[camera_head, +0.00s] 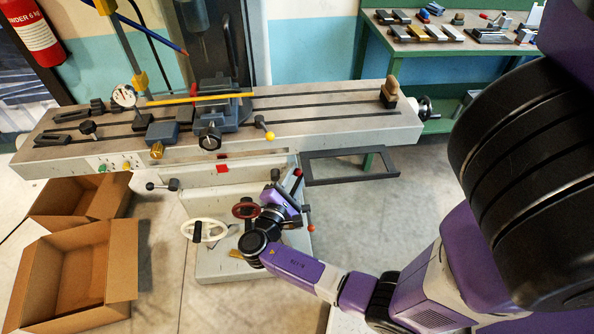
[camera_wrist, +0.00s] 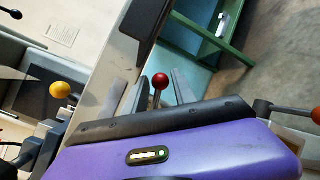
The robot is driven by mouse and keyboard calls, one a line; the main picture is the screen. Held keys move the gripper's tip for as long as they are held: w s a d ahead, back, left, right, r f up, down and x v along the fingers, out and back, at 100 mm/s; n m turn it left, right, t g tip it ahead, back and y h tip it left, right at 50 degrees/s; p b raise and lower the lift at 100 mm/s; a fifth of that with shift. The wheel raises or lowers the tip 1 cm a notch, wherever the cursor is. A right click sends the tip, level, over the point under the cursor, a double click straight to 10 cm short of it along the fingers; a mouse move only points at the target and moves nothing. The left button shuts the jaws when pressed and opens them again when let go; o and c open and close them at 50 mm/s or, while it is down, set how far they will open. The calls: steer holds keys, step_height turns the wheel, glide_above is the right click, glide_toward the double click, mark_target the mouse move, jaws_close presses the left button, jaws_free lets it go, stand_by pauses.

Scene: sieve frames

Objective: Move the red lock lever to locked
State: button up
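The red lock lever shows in the wrist view as a round red knob (camera_wrist: 160,81) on a short stem. In the head view a small red knob (camera_head: 298,172) stands at the front edge of the machine, just above my gripper (camera_head: 291,190). In the wrist view my gripper (camera_wrist: 160,92) is open, with one finger on each side of the knob and stem. Gaps show between the knob and both fingers, so it seems not gripped. The lower part of the lever is hidden behind the gripper body.
The milling table (camera_head: 330,118) spans above my gripper, with a yellow-knobbed lever (camera_head: 270,136) on its front. A white handwheel (camera_head: 205,231), a red handwheel (camera_head: 245,210) and an orange-knobbed lever (camera_head: 311,228) are close by. A black frame (camera_head: 350,178) juts out right. Cardboard boxes (camera_head: 120,270) stand left.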

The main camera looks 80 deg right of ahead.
steer(key=shift+s+d, duration=0.1)
steer(key=shift+d, duration=0.55)
jaws_close()
stand_by(1.0)
